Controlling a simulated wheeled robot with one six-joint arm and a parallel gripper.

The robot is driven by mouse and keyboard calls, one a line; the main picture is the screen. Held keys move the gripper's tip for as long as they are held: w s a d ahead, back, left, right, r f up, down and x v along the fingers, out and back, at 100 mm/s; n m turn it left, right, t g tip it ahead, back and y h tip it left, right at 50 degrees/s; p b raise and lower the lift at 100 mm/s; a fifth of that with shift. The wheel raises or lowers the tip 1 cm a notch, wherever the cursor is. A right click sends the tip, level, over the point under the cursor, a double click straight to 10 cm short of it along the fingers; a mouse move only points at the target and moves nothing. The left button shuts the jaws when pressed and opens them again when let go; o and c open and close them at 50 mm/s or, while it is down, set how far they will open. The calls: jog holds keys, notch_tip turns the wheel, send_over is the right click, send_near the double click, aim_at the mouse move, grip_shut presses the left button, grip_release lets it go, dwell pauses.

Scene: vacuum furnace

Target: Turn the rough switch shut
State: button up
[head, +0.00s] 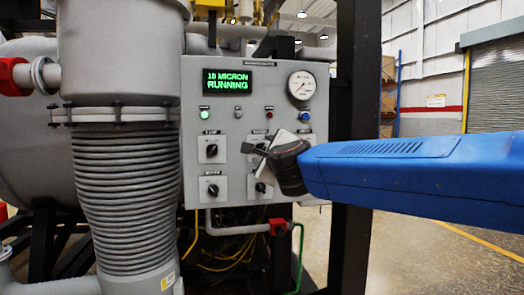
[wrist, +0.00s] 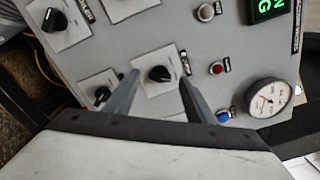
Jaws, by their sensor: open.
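A grey control panel (head: 225,100) carries several black rotary switches on white plates. In the wrist view, the upper-right switch (wrist: 160,73) lies between the fingertips of my open gripper (wrist: 158,77); I cannot tell whether they touch its knob. In the head view my gripper (head: 258,149) is at the panel and mostly covers this switch. The lower-right switch (wrist: 103,93) is just beside one finger. The upper-left switch (head: 211,150) and lower-left switch (head: 213,190) are clear. The labels are too small to read, so I cannot tell which switch is the rough one.
A green display (head: 228,81) reads "10 MICRON RUNNING". A round gauge (head: 302,85) is at the upper right, with a red button (wrist: 217,69) and a blue button (wrist: 223,116) near my gripper. A ribbed grey pipe (head: 125,200) stands left of the panel, a dark post (head: 354,120) right.

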aim_at(261, 149)
jog(key=shift+x, duration=1.45)
jog(key=c, duration=1)
jog(key=shift+c, duration=0.2)
jog(key=n, duration=1.1)
jog(key=shift+f+n, duration=0.25)
jog(key=shift+n, duration=0.05)
